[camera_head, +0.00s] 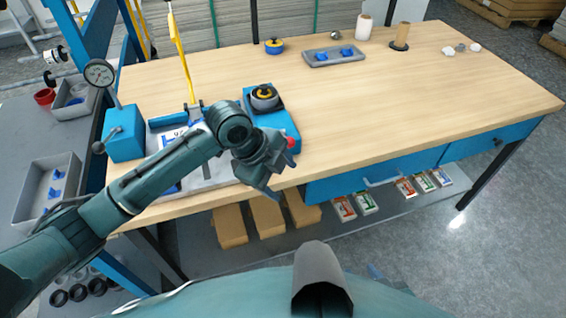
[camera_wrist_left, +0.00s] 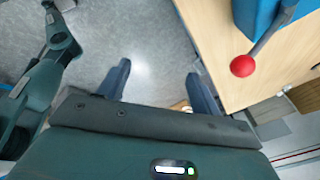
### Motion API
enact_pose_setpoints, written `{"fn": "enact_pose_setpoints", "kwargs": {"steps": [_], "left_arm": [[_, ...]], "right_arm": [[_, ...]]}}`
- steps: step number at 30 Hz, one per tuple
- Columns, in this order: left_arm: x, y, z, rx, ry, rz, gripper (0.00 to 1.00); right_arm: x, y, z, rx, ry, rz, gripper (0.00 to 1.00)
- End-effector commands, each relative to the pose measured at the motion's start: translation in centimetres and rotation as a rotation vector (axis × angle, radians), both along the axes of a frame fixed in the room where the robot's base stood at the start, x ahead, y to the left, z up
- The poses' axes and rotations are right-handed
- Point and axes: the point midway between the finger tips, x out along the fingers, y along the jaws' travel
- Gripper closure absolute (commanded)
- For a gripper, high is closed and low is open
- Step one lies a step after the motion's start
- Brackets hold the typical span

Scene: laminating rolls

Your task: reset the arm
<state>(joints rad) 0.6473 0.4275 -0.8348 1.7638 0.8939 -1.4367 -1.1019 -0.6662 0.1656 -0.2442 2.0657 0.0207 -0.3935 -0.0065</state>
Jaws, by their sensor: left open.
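My left arm comes in from the left in the head view and reaches over the front edge of the workbench (camera_head: 400,95). My left gripper (camera_head: 274,178) is at that edge, in front of a blue device (camera_head: 282,120) with a round black and yellow top. In the left wrist view, the two fingers of my left gripper (camera_wrist_left: 158,70) are spread apart with nothing between them. Grey floor shows beyond them. A red ball knob (camera_wrist_left: 243,66) on a lever is to the right of the fingers, apart from them. My right gripper is not seen in either view.
A grey tray with blue parts (camera_head: 333,56) and a white roll (camera_head: 364,27) stand at the back. The bench's middle and right are clear. Boxes (camera_head: 268,212) lie on the shelf below.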

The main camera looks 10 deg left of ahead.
Motion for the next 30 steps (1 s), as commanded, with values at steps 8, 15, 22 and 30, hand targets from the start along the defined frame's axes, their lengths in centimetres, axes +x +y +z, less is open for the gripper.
{"fn": "enact_pose_setpoints", "kwargs": {"steps": [8, 15, 22, 30], "left_arm": [[-0.1, -0.2, -0.2, -0.011, 0.001, 0.013, 0.35], [-2.3, -2.2, -3.7, -0.222, 0.037, 0.294, 0.35], [-5.6, -1.1, -7.5, -0.519, 0.085, 0.793, 0.35], [-11.8, 5.3, -10.6, -0.748, 0.074, 1.298, 0.35]], "right_arm": [[0.0, 0.0, 0.1, 0.0, -0.002, 0.001, 0.64], [0.0, 0.0, 0.2, -0.001, 0.001, -0.001, 0.64], [-0.1, -0.1, 0.3, -0.002, 0.007, -0.003, 0.64], [-0.2, -0.2, 0.4, -0.005, 0.012, -0.005, 0.64]]}}
